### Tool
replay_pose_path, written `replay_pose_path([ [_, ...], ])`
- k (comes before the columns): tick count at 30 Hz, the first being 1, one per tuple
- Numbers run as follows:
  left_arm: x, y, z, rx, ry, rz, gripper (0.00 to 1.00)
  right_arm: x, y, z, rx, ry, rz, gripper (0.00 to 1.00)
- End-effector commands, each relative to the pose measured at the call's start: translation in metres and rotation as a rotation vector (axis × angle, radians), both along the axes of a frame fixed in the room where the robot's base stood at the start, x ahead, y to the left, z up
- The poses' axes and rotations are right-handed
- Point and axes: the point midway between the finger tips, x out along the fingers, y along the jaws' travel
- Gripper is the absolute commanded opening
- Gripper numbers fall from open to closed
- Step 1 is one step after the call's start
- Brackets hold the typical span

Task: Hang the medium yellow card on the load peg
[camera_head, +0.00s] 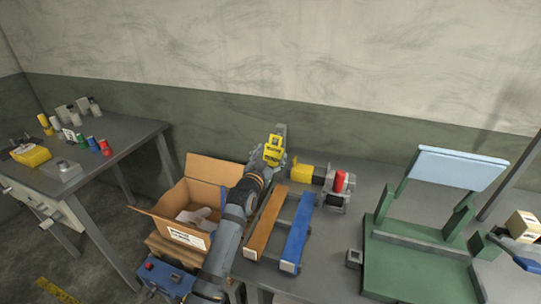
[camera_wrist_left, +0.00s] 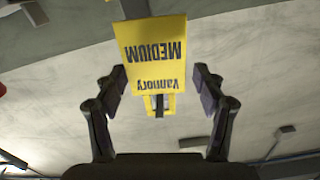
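The medium yellow card (camera_head: 272,150) is at the far edge of the table, at my left gripper's tip. In the left wrist view the card (camera_wrist_left: 152,52) shows upside-down black lettering, "MEDIUM" among it. My left gripper (camera_wrist_left: 161,85) is open, one finger on each side of the card, with a visible gap at the right finger. In the head view the left gripper (camera_head: 268,158) is beside the card. A smaller yellow part with a dark middle (camera_wrist_left: 160,105) shows below the card; I cannot tell whether it is the load peg. My right gripper is not in view.
A yellow and grey machine with a red part (camera_head: 342,182) stands just right of the gripper. Orange and blue rails (camera_head: 295,232) lie in front. An open cardboard box (camera_head: 150,212) is left of my arm. A green stand (camera_head: 415,262) with a pale panel is at right.

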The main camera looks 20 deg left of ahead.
Motion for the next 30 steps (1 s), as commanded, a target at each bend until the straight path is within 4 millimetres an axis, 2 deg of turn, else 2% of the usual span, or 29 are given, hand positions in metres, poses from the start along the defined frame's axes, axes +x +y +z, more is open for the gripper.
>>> replay_pose_path([
  [2,0.0,0.0,0.0,0.0,0.0,0.0,0.85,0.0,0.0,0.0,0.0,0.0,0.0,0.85],
  [18,-0.005,0.0,0.005,0.0,0.0,0.0,0.85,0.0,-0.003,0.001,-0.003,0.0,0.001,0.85],
  [23,-0.032,0.001,0.016,0.001,0.005,0.0,0.85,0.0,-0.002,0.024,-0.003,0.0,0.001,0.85],
  [30,-0.089,0.003,0.021,0.0,0.005,0.0,0.85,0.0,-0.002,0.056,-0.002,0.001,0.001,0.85],
])
